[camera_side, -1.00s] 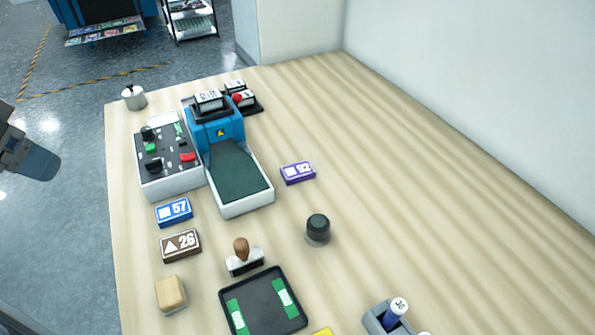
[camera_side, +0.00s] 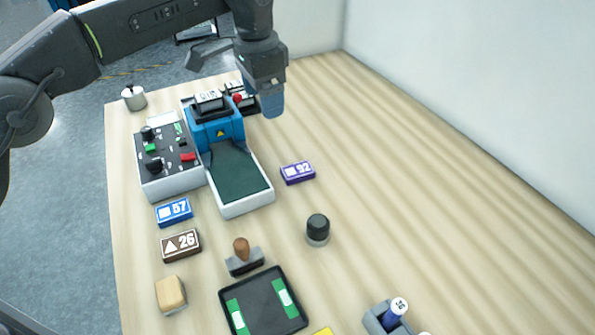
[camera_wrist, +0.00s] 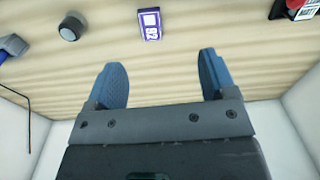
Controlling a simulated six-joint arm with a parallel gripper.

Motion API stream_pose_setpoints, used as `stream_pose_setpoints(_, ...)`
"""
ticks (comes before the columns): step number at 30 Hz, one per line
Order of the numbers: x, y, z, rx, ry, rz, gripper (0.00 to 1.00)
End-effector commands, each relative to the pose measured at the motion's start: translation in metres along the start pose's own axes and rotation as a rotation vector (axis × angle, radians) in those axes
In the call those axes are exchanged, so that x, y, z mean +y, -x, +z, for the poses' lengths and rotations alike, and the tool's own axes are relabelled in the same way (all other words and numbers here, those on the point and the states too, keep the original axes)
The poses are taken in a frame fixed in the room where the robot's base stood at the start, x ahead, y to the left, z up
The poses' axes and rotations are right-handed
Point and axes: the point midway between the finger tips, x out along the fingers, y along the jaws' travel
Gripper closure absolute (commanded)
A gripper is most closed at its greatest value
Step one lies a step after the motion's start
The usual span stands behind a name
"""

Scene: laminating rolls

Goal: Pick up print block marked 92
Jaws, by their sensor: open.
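The purple print block marked 92 (camera_side: 298,172) lies flat on the wooden table, to the right of the blue machine's green bed in the side view. It also shows in the wrist view (camera_wrist: 150,23), beyond the fingertips and between their lines. My gripper (camera_side: 272,105) hangs above the table, up and left of the block in the side view. In the wrist view my gripper (camera_wrist: 161,65) has its two blue fingers wide apart with nothing between them. The block is apart from the fingers.
The blue laminating machine (camera_side: 216,128) stands left of the block. A black knob (camera_side: 317,229) stands in front of it. Block 57 (camera_side: 174,212), block 26 (camera_side: 181,245), a stamp (camera_side: 243,257) and a black tray (camera_side: 262,305) are nearer. The table's right side is clear.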

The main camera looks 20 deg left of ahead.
Motion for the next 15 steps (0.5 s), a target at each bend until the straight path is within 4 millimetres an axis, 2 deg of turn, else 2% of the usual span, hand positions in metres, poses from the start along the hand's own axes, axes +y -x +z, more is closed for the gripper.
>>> stream_pose_setpoints(1, 0.006, -0.015, -0.009, -0.015, -0.027, 0.007, 0.22)
stream_pose_setpoints(3, 0.012, -0.029, -0.017, -0.029, -0.055, 0.013, 0.22)
stream_pose_setpoints(8, 0.020, -0.045, -0.024, -0.045, -0.089, 0.020, 0.22)
stream_pose_setpoints(15, 0.021, -0.070, -0.023, -0.050, -0.092, 0.022, 0.22)
